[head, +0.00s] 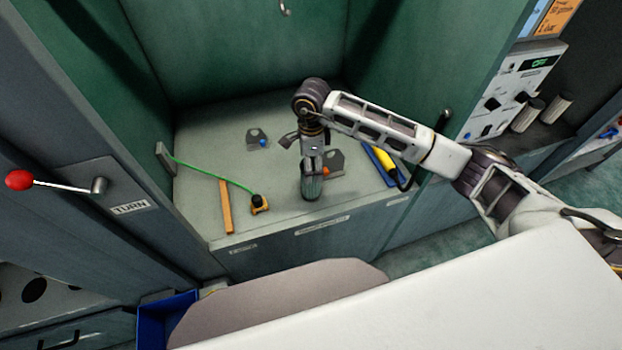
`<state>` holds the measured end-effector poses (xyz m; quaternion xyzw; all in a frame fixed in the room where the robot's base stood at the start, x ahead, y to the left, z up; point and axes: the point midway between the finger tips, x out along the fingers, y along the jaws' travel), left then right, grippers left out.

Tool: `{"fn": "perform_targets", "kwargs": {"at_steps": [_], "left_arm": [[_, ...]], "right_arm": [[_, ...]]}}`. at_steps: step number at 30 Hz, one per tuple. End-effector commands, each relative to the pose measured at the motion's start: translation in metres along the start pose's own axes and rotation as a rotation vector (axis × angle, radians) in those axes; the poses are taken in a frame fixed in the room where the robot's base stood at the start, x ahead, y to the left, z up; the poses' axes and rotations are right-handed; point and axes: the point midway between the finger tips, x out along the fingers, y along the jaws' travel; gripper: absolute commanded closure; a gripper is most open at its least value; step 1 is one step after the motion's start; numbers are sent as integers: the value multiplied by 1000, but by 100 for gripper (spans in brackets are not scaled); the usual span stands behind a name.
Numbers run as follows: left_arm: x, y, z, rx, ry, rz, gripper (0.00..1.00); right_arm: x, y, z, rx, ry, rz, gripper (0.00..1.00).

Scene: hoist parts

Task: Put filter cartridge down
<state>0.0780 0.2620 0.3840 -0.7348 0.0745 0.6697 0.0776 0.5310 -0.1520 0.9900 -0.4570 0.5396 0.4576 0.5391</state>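My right gripper (312,166) points down over the green-grey floor of the open cabinet bay. At its fingertips is a dark grey-green rounded piece (312,189), which may be the filter cartridge. It stands at or just above the bay floor near the front; contact with the floor is unclear. The fingers are seen edge-on, so I cannot tell whether they grip it. Two ribbed beige cylinders (557,107) that look like cartridges stand on the ledge at the right. My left gripper is not in view.
Near the gripper lie a grey plate with an orange knob (335,163), one with a blue knob (257,139), and a yellow-and-blue tool (384,164). A green cord (212,176) runs to a yellow-black part (259,203) beside an orange bar (226,207). Bay walls enclose the sides.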

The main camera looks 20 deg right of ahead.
Motion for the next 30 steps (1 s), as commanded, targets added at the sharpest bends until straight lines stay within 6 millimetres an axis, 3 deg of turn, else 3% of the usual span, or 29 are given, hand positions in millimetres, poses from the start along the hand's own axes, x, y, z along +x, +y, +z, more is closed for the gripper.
{"fn": "perform_targets", "kwargs": {"at_steps": [5,20,30], "left_arm": [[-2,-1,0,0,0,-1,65],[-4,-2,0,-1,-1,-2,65],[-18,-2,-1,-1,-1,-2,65]], "right_arm": [[10,0,0,0,0,-1,16],[16,-1,0,-1,0,1,16],[45,-5,-1,0,0,2,16]]}}
